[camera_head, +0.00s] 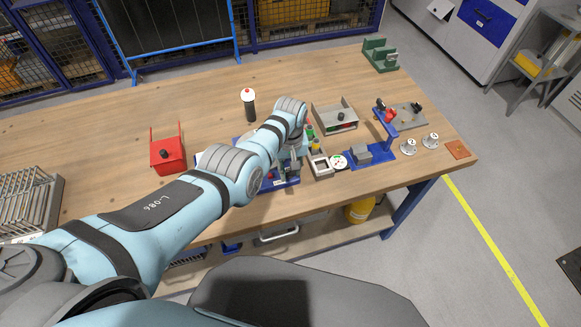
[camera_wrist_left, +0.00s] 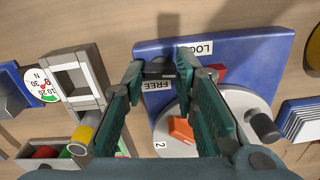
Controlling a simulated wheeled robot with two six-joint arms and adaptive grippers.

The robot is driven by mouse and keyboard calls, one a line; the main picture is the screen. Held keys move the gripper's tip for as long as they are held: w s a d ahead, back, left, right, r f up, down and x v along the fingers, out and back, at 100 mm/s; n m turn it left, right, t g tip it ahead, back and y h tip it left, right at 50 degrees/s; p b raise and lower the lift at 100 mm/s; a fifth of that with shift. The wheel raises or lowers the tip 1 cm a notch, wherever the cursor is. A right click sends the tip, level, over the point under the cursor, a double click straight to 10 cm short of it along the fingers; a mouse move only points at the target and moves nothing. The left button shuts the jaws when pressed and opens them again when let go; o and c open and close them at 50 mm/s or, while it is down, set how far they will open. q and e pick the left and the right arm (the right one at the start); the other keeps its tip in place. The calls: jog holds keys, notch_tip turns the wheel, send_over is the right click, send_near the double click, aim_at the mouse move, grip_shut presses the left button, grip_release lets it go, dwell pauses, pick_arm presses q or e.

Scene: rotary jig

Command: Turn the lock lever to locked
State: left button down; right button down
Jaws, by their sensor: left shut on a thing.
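The rotary jig has a blue base plate (camera_wrist_left: 262,52) and a grey turntable disc (camera_wrist_left: 245,100); the plate also shows partly in the head view (camera_head: 290,182), mostly behind my arm. The black grip of the lock lever (camera_wrist_left: 159,68) stands beside the FREE label, apart from the LOCK label to its upper right. My left gripper (camera_wrist_left: 161,70) is shut on this grip, with one dark green finger on each side. An orange part (camera_wrist_left: 181,130) sits on the disc near a label "2". A red piece (camera_wrist_left: 216,72) shows behind the right finger. My right gripper is not in view.
A dark knob (camera_wrist_left: 264,127) stands at the disc's right edge. In the head view, a red box (camera_head: 168,154) and a dark cylinder with a white top (camera_head: 249,106) stand on the wooden table (camera_head: 100,135).

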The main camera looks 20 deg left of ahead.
pick_arm(q)
jog(key=shift+w+n, duration=0.1)
jog(key=shift+n, duration=0.5)
jog(key=c, duration=1.6)
grip_release()
jog(key=shift+o, duration=0.2)
notch_tip(320, 180, up, 12)
